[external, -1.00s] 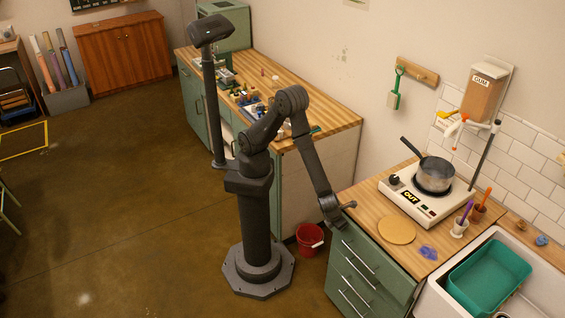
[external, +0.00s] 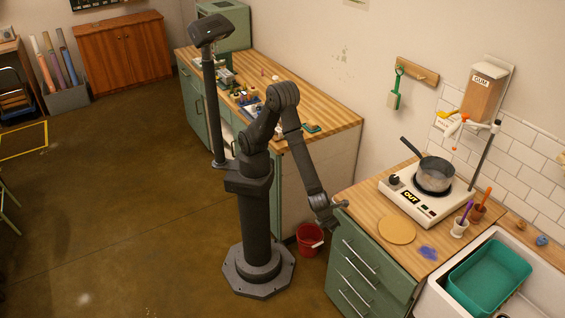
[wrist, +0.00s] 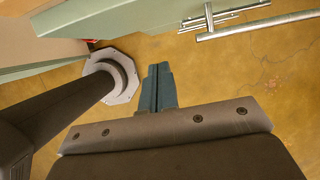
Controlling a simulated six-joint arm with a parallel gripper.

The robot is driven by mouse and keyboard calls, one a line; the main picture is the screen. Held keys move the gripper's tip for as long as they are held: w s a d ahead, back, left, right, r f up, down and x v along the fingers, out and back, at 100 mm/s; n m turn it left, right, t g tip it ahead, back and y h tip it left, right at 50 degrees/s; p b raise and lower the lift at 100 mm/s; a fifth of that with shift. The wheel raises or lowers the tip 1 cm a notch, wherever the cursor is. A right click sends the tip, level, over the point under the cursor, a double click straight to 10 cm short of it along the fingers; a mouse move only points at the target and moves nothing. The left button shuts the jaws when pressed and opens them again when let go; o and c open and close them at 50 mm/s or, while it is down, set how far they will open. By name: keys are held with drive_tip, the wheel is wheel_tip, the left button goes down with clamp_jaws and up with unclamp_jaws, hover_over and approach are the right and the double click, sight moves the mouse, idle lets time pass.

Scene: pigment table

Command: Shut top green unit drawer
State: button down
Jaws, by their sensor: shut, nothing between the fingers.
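The green drawer unit (external: 372,282) stands under the wooden counter, with bar handles down its front. Its top drawer handle (external: 360,257) shows in the external view; the top drawer looks flush or nearly so, but I cannot tell for sure. In the wrist view a bar handle (wrist: 262,25) crosses the upper right, with more handles beyond it, beside the green front (wrist: 150,12). My gripper (external: 341,208) is at the unit's upper left corner, near counter height. In the wrist view my gripper (wrist: 159,69) is shut and empty, apart from the handles.
A hotplate (external: 425,200) with a saucepan (external: 435,175) and a round board (external: 397,230) are on the counter. A red bucket (external: 309,238) stands on the floor by the cabinet. Floor in front of the unit is clear.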

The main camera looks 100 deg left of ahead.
drive_tip(key=v, duration=0.7)
drive_tip(key=t+y, duration=1)
approach(342, 223)
drive_tip(key=s+d+f, duration=0.2)
drive_tip(key=s+d, duration=0.2)
drive_tip(key=s, duration=0.2)
drive_tip(key=x, duration=1.3)
drive_tip(key=shift+w+a+f, duration=0.2)
drive_tip(key=shift+a+f, duration=0.25)
drive_tip(key=shift+f, duration=0.15)
drive_tip(key=shift+x, duration=2.45)
drive_tip(key=shift+f, duration=0.1)
drive_tip(key=shift+d, duration=0.1)
drive_tip(key=v, duration=1.4)
drive_tip(key=shift+s+r, duration=0.25)
drive_tip(key=shift+r, duration=0.15)
